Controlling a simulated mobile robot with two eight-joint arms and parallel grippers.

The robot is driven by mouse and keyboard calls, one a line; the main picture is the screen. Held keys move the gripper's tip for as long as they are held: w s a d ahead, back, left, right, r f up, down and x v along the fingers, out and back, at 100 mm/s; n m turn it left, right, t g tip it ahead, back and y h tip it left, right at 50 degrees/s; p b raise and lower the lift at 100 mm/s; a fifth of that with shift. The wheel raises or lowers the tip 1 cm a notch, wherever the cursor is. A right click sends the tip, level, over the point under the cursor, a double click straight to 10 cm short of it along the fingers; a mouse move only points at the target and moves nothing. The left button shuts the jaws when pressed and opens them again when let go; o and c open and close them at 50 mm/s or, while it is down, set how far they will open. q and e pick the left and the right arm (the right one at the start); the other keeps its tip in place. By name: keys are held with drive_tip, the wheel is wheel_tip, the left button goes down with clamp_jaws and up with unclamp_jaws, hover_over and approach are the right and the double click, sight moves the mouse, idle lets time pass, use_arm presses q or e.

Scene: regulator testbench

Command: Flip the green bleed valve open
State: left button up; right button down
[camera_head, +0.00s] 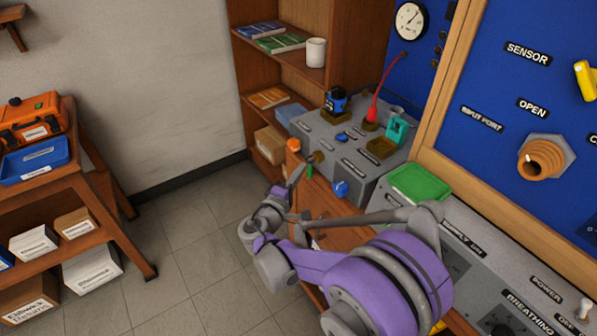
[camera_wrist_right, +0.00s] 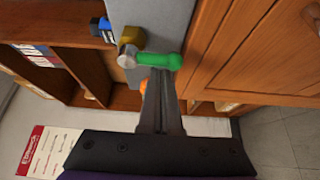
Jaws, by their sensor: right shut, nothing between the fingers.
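The green bleed valve lever (camera_head: 309,171) is small in the head view, at the front left end of the grey bench unit (camera_head: 345,150). In the right wrist view the green lever (camera_wrist_right: 160,61) points right from a silver pivot (camera_wrist_right: 127,61), beside a brass fitting (camera_wrist_right: 131,37). My right gripper (camera_head: 298,174) is shut and empty, close to the lever. In the right wrist view my right gripper's fingertips (camera_wrist_right: 161,76) reach the lever's lower edge; I cannot tell whether they touch. My left gripper is out of view.
A blue knob (camera_head: 340,188) is on the unit's front, right of the lever. An orange cap (camera_head: 293,145) is close to my gripper. A green tray (camera_head: 418,184) and the blue wall panel (camera_head: 500,90) are to the right. Open floor (camera_head: 200,240) is to the left.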

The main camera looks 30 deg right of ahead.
drive_tip(key=shift+s+n+g+y+p, duration=0.4)
drive_tip(key=shift+n+g+p, duration=0.1)
drive_tip(key=shift+n, duration=0.5)
drive_tip(key=s+n+g+p, duration=0.1)
drive_tip(key=n+g+y, duration=0.1)
drive_tip(key=n, duration=0.1)
drive_tip(key=s+n+g+p, duration=0.1)
drive_tip(key=n, duration=0.1)
drive_tip(key=shift+s+d+r+g+y+p, duration=0.15)
drive_tip(key=shift+s+r+g+y+p, duration=0.15)
drive_tip(key=shift+s+r+g+y, duration=0.1)
idle(0.3)
idle(0.8)
idle(0.3)
